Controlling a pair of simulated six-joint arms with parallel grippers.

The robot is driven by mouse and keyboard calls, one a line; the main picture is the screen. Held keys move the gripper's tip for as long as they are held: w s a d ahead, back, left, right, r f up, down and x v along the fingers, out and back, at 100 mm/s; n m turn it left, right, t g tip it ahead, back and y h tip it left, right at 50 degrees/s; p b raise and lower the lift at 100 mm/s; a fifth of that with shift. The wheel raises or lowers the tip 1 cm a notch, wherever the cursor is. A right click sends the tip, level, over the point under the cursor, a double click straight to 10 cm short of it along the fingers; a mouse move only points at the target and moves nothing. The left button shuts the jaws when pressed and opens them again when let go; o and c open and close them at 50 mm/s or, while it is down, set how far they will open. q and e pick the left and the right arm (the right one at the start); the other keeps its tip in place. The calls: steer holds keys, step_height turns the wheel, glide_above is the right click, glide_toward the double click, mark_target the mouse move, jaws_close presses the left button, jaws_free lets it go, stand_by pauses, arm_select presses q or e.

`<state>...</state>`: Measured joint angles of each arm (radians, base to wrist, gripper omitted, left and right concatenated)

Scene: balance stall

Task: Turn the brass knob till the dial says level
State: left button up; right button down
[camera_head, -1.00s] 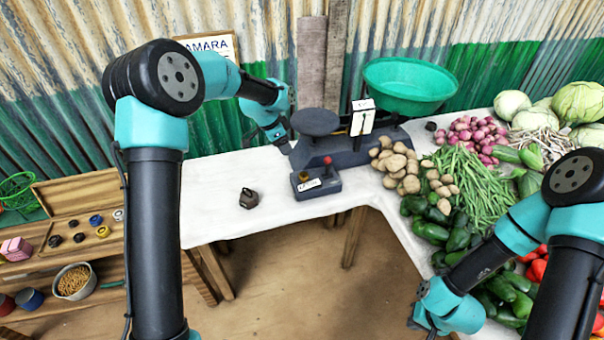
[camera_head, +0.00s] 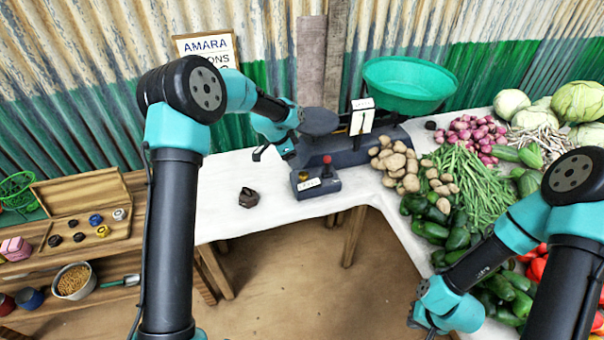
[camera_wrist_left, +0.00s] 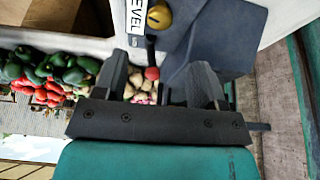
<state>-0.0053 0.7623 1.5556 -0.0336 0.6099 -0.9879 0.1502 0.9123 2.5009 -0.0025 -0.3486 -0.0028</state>
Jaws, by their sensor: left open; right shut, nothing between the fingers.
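The brass knob (camera_head: 303,175) is on the small dark control box (camera_head: 325,187) in front of the scale. It also shows at the top of the left wrist view (camera_wrist_left: 159,17), beside a white LEVEL label (camera_wrist_left: 140,22). A red-topped lever (camera_head: 327,160) stands to its right. The white dial (camera_head: 361,121) faces forward between the scale's pans; its reading is too small to make out. My left gripper (camera_head: 274,153) is open and empty, left of the knob and apart from it. My right gripper (camera_head: 424,318) is shut and empty at the lower right.
A dark weight (camera_head: 249,197) stands on the white counter (camera_head: 222,180), left of the box. Potatoes (camera_head: 396,163) lie close right of the scale (camera_head: 345,148). A green pan (camera_head: 409,80) and a dark plate (camera_head: 319,121) top the scale. The counter's left part is mostly clear.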

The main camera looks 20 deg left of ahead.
mark_target(303, 174)
arm_select(q)
steer(key=x, duration=1)
steer(key=shift+w+f, duration=0.1)
steer(key=c, duration=0.9)
